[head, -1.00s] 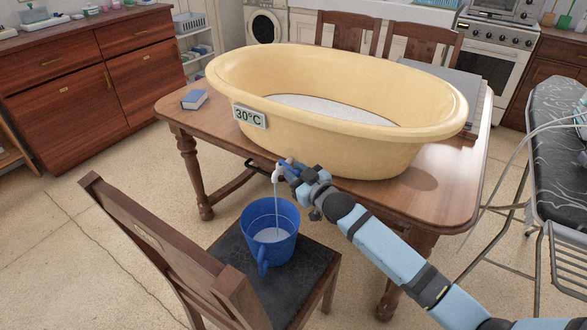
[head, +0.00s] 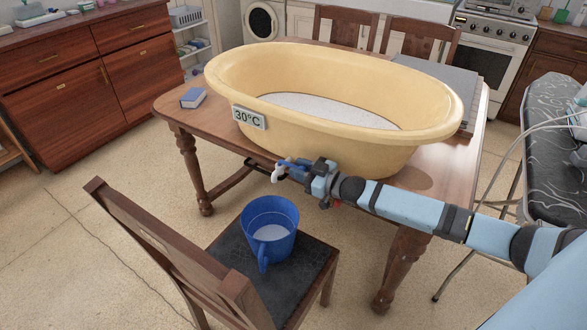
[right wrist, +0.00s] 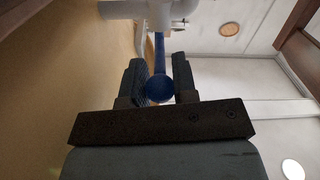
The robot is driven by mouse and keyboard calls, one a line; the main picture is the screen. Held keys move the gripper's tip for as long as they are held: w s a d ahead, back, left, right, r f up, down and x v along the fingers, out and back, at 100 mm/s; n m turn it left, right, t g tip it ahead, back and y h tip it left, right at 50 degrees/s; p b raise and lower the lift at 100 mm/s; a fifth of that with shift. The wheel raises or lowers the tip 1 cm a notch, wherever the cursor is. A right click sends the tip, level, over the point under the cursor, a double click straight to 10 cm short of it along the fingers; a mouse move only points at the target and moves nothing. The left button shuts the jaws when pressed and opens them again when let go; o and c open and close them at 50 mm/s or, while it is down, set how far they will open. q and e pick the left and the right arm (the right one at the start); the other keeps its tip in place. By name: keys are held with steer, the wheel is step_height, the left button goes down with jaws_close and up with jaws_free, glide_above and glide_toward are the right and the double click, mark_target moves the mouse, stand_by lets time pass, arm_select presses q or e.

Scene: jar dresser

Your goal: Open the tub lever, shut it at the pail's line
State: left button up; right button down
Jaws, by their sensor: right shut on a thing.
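The yellow tub (head: 400,150) stands on the wooden table, with pale liquid inside and a 30°C tag (head: 248,118) on its side. Its white tap (head: 279,172) sticks out at the front over the chair. My right gripper (head: 294,169) is at the tap, shut on the blue tub lever (right wrist: 159,88), whose round end sits between the fingers in the right wrist view. No stream shows below the tap. The blue pail (head: 261,248) stands upright on the chair below it, with pale liquid (head: 271,232) inside. I cannot clearly make out its line. My left gripper is out of view.
The chair (head: 305,262) has a dark seat and a tall back on the left. A blue book (head: 194,98) lies on the table (head: 178,107) left of the tub. An ironing board (head: 552,150) stands at the right. Open floor lies at the left.

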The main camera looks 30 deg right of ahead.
steer(key=c, duration=1.2)
jaws_free()
steer(key=shift+o, duration=0.2)
steer(key=shift+d, duration=0.1)
arm_select(q)
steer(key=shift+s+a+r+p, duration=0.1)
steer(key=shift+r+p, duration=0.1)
steer(key=shift+p, duration=0.7)
arm_select(e)
steer(key=v, duration=1.3)
steer(key=shift+s, duration=0.35)
steer(key=shift+d, duration=0.1)
steer(key=shift+f, duration=0.1)
